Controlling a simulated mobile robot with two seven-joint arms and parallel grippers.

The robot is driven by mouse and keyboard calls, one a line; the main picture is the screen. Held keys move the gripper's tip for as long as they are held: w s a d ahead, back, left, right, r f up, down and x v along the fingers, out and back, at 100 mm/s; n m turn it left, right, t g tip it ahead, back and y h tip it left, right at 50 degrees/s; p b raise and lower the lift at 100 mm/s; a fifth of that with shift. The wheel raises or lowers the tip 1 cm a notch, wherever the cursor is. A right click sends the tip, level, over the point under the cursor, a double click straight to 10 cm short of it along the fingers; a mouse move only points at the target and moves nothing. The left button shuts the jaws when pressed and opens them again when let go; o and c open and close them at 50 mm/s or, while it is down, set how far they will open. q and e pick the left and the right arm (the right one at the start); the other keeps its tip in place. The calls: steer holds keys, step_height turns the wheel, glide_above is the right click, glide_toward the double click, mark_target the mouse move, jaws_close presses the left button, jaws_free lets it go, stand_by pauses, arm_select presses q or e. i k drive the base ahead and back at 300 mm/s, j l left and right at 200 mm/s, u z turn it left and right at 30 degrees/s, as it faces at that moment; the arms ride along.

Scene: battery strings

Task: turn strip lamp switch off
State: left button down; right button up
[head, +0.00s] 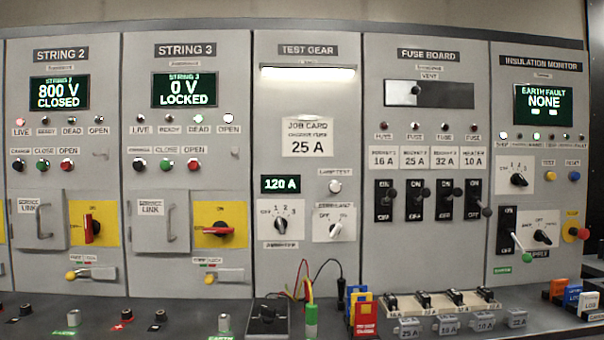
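The strip lamp (308,72) is at the top of the TEST GEAR panel, under its title plate, and glows bright white. Low on the right of that panel is a small rotary switch (335,229) on a white plate. The label above it is too blurred to read surely; it may be the strip lamp switch. Its pale pointer appears tilted to the upper right, away from the OFF mark at upper left. Neither of my grippers is in view.
Left of that switch is a numbered selector knob (281,224), with a 120 A display (281,184) above. A lamp test button (335,186) sits above the switch. Below, a dark box (268,318) with wires and colored tags (364,316) stand on the bench.

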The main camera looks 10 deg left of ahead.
mark_target(335, 228)
steer(key=i+l+u, duration=0.45)
steer(key=l, duration=0.2)
steer(key=l+u, duration=0.2)
steer(key=l, duration=0.2)
